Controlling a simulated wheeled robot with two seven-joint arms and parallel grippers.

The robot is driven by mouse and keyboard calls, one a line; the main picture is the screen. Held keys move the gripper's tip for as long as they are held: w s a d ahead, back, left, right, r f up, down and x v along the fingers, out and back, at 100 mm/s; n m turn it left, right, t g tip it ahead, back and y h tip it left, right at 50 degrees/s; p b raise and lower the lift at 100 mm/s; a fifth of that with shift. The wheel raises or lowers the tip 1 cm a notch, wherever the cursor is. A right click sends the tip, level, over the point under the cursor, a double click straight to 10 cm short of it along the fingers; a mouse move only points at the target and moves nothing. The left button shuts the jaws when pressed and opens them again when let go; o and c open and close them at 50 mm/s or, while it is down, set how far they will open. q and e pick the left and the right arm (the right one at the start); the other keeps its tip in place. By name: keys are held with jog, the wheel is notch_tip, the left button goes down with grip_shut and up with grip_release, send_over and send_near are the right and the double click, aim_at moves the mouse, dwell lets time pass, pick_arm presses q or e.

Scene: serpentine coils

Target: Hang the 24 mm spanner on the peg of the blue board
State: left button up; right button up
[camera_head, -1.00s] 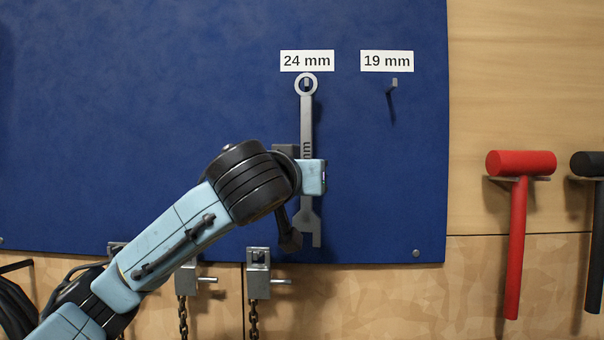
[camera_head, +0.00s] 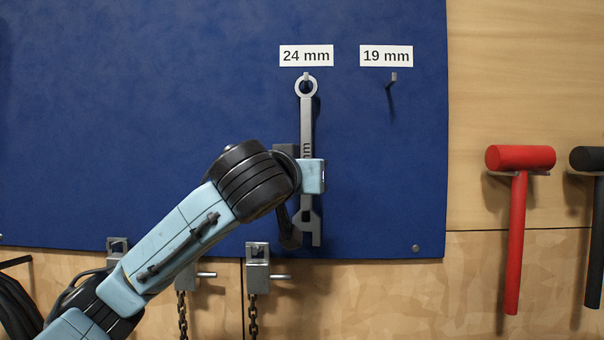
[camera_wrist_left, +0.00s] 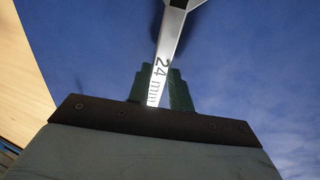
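The 24 mm spanner (camera_head: 307,125) is upright, ring end up and open jaw down, in front of the blue board (camera_head: 150,90). Its ring is below the "24 mm" label, and the peg (camera_head: 306,76) shows at the ring's top rim. I cannot tell for sure whether the ring rests on the peg. My left gripper (camera_head: 312,176) is shut on the spanner's handle, hiding part of it. In the left wrist view the handle (camera_wrist_left: 159,82) with "24 mm" lies between the fingers. My right gripper is not in view.
An empty peg (camera_head: 393,77) is under the "19 mm" label. A red mallet (camera_head: 518,220) and a black mallet (camera_head: 597,230) hang at the right. Metal clamps with chains (camera_head: 257,270) are below the board.

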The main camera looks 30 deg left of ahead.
pick_arm(q)
jog(key=o, duration=0.4)
jog(key=shift+o, duration=0.4)
jog(key=shift+f, duration=0.1)
jog(key=v, duration=1.3)
jog(key=shift+s+b, duration=0.25)
jog(key=shift+b, duration=0.05)
